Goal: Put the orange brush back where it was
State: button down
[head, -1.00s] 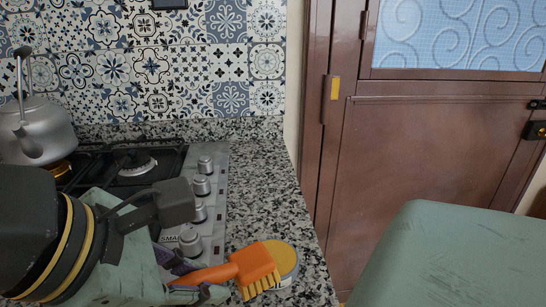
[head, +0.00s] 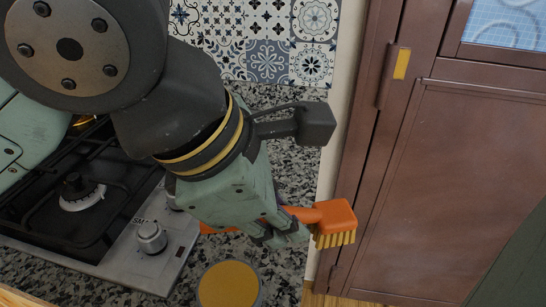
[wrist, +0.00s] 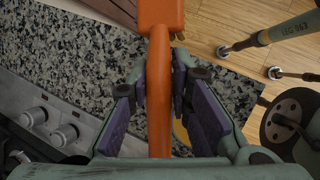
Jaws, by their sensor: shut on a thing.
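The orange brush (head: 336,216) has an orange head with yellow bristles pointing down in the head view. My gripper (head: 284,230) is shut on its handle and holds it at the right end of the granite counter, with the brush head close to the counter's edge. In the wrist view the orange handle (wrist: 160,85) runs up between the two fingers (wrist: 160,100), and the head is cut off at the top. The handle's other end is partly hidden by my gripper in the head view.
A round tin with a yellow top (head: 229,284) stands on the granite counter (head: 288,262), below my gripper in the head view. The gas stove (head: 85,190) with its knobs is at left. A brown door (head: 440,190) is at right, beyond the counter's edge.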

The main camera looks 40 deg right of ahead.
jog(key=shift+d, duration=0.25)
jog(key=shift+w+d+r, duration=0.1)
jog(key=shift+w+d, duration=0.05)
jog(key=shift+w, duration=0.15)
jog(key=w+p, duration=0.1)
jog(key=w, duration=0.3)
jog(key=w+d+f+p, duration=0.1)
jog(key=w, duration=0.4)
jog(key=w+p, duration=0.1)
jog(key=w, duration=0.4)
jog(key=shift+w+d+f, duration=0.15)
jog(key=shift+d+f, duration=0.05)
jog(key=shift+d, duration=0.2)
jog(key=shift+w+p, duration=0.45)
jog(key=shift+w, duration=0.1)
notch_tip(320, 180, down, 3)
jog(key=shift+r+p, duration=0.15)
jog(key=shift+p, duration=0.2)
jog(key=shift+f, duration=0.5)
jog(key=shift+f, duration=0.1)
jog(key=c, duration=1.5)
grip_release()
jog(key=shift+o, duration=0.2)
